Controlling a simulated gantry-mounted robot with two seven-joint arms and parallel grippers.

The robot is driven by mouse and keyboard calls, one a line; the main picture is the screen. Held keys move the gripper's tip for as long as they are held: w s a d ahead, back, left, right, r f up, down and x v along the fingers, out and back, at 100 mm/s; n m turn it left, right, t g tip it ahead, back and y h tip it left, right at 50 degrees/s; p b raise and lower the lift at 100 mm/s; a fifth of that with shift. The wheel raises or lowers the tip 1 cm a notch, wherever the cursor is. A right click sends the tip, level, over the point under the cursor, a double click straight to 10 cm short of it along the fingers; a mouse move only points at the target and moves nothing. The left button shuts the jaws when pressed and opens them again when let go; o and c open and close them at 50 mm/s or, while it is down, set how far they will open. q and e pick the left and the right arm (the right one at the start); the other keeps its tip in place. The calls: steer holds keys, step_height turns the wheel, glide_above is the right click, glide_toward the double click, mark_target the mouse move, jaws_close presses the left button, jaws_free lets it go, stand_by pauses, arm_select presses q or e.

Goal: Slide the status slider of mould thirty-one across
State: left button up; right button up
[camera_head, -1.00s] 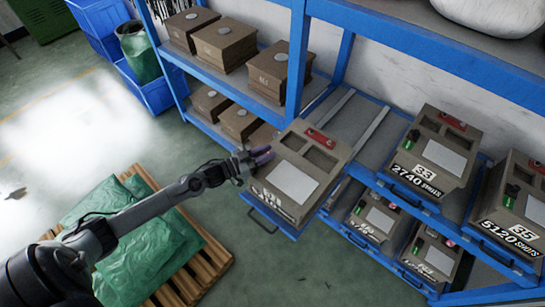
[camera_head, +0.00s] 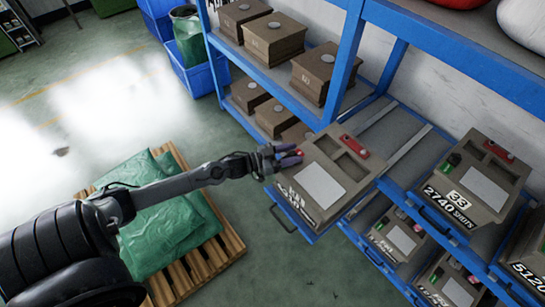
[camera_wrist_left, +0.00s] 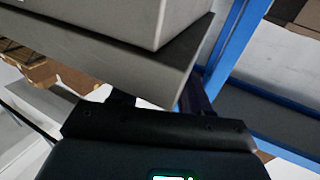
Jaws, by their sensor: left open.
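A brown-grey mould (camera_head: 323,180) sits on a pulled-out blue tray; its front lettering is too small and slanted to read surely. It has a pale plate, two recesses and a red bar (camera_head: 354,147) on top. My left gripper (camera_head: 290,156) is at its left side, open, with a small red piece (camera_head: 300,152) showing between or just beyond the fingertips. I cannot tell whether the fingers touch it. In the left wrist view a grey body with a ledge (camera_wrist_left: 120,45) fills the space above the fingers (camera_wrist_left: 158,104) and partly hides them. My right gripper is not in view.
Mould 33 (camera_head: 478,185) stands on the shelf to the right, with a green piece (camera_head: 454,158) on top. A blue rack post (camera_head: 342,70) rises behind the tray. Brown boxes (camera_head: 275,38) stand on shelves behind. A pallet with green sacks (camera_head: 165,220) lies below my arm.

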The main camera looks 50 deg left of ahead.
arm_select(q)
steer(key=v, duration=0.8)
steer(key=shift+s, duration=0.2)
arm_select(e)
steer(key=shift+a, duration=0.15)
arm_select(q)
steer(key=shift+a, duration=0.1)
